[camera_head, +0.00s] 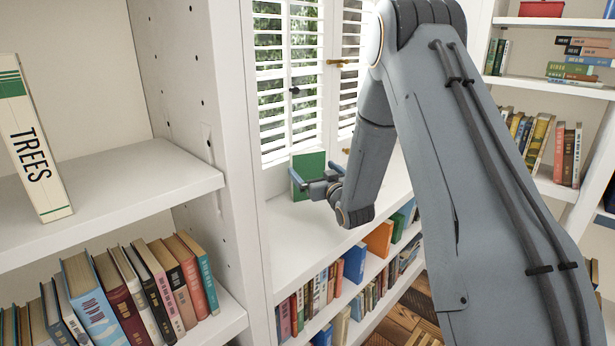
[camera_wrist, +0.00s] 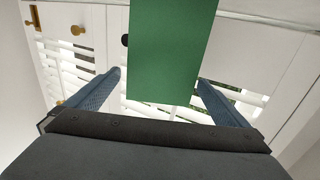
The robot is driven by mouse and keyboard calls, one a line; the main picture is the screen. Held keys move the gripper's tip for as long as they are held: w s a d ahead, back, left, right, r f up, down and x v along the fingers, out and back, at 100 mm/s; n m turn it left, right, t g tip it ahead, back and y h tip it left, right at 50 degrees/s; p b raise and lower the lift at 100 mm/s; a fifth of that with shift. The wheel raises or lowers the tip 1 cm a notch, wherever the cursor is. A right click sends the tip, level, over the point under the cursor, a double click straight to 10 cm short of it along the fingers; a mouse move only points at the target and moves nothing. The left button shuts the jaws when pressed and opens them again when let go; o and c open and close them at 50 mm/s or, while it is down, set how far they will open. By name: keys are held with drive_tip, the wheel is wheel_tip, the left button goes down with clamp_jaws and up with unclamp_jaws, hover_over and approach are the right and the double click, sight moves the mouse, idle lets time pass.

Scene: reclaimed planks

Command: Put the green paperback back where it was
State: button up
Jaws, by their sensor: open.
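The green paperback (camera_head: 309,172) stands upright on the white window ledge (camera_head: 300,235), in front of the shutters. My gripper (camera_head: 317,176) is open at the book, its blue-grey fingers spread. In the wrist view the green cover (camera_wrist: 170,50) fills the top middle and runs out of the frame. It appears between the two open fingers (camera_wrist: 157,85), with a visible gap on each side. The book's lower part is partly hidden by my gripper in the head view.
White louvred shutters (camera_head: 287,75) stand behind the ledge. A white bookcase upright (camera_head: 215,120) rises at left, with a TREES book (camera_head: 33,140) on its shelf. Filled shelves lie below the ledge, with an orange book (camera_head: 379,239). The ledge around the paperback looks clear.

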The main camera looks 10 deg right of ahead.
sight(310, 165)
drive_tip(key=shift+w+a+r, duration=0.1)
drive_tip(key=shift+w+a, duration=0.1)
drive_tip(key=shift+w, duration=0.5)
drive_tip(key=shift+w+a+r, duration=0.1)
drive_tip(key=shift+w+a, duration=0.05)
drive_tip(key=shift+w, duration=0.6)
drive_tip(key=shift+w+a+r, duration=0.1)
drive_tip(key=shift+w+a, duration=0.1)
drive_tip(key=shift+w, duration=0.5)
drive_tip(key=c, duration=1)
drive_tip(key=shift+c, duration=1)
drive_tip(key=shift+r, duration=0.1)
